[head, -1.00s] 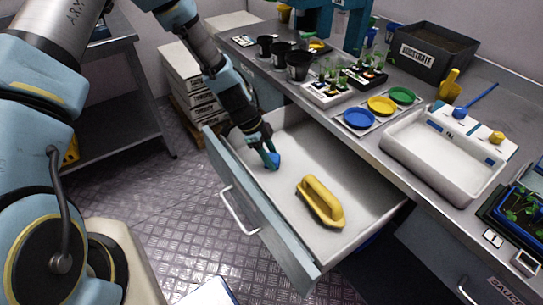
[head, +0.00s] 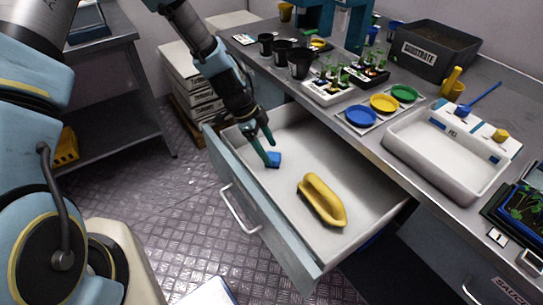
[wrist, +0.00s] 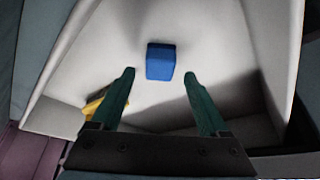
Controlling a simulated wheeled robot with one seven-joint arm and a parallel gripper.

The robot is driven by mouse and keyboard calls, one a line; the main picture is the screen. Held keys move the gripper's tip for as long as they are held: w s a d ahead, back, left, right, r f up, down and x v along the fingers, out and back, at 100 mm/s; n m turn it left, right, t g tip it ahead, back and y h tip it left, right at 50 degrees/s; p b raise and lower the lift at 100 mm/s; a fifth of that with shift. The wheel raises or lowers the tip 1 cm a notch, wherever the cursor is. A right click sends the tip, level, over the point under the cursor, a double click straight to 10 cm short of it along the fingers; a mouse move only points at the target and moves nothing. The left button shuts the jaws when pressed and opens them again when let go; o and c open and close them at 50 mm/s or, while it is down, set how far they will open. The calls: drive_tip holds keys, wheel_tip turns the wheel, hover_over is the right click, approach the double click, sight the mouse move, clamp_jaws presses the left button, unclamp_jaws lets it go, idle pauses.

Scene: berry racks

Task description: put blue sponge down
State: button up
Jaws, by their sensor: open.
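The blue sponge (head: 274,160) lies on the floor of the open drawer (head: 285,195), toward its far left end. In the wrist view the sponge (wrist: 160,61) sits just beyond my fingertips, in line with the gap between them. My gripper (head: 266,154) is low inside the drawer, right beside the sponge. In the wrist view my gripper (wrist: 158,75) has its two green fingers wide apart with nothing between them.
The drawer floor between sponge and brush is clear.

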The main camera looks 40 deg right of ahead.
drive_tip(key=b+v, duration=0.2)
drive_tip(key=v, duration=0.6)
drive_tip(key=shift+r, duration=0.3)
drive_tip(key=w+a+r+n, duration=0.1)
drive_tip(key=w+a+n, duration=0.1)
drive_tip(key=a, duration=0.1)
drive_tip(key=w+a+n+t, duration=0.1)
drive_tip(key=a+n, duration=0.1)
drive_tip(key=a, duration=0.1)
drive_tip(key=w+a+r+n, duration=0.1)
drive_tip(key=w+a, duration=0.1)
drive_tip(key=a, duration=0.1)
drive_tip(key=shift+w+a+r+n+t+y, duration=0.25)
drive_tip(key=shift+w+r+n+t+y, duration=0.1)
drive_tip(key=shift+n+t+y, duration=0.05)
drive_tip(key=a+r+n+t+y, duration=0.1)
drive_tip(key=a+r+n, duration=0.3)
drive_tip(key=a+n, duration=0.6)
drive_tip(key=a+r+n+t+y, duration=0.1)
drive_tip(key=a+r+n, duration=0.4)
drive_tip(key=a+n, duration=0.5)
drive_tip(key=a+t, duration=0.1)
drive_tip(key=a, duration=0.7)
drive_tip(key=shift+a+n, duration=0.2)
drive_tip(key=shift+n, duration=0.2)
